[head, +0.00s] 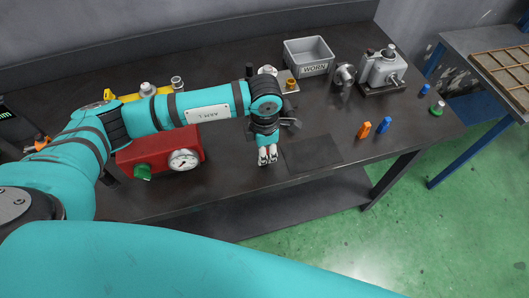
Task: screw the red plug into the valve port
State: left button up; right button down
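My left gripper (267,158) points down over the front part of the dark workbench, beside a dark mat. Its fingertips are close together; whether they are shut or hold something small is too small to tell. I cannot make out a red plug. An orange plug-like piece (364,130) and a blue one (385,125) stand on the bench to the right of the gripper. A grey metal valve-like body (383,69) stands at the back right; its port is not clear. My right gripper is not in view.
A grey bin marked WORN (308,57) stands at the back. A red unit with a gauge (160,150) is at the left, partly behind my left arm. A green-based piece (437,109) sits near the right edge. The dark mat (313,154) is bare.

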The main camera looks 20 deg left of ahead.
pick_arm(q)
jog(key=shift+r, duration=0.1)
grip_shut()
jog(key=shift+r+p, duration=1.35)
jog(key=shift+r, duration=1.1)
jog(key=shift+o, duration=1.4)
grip_release()
grip_shut()
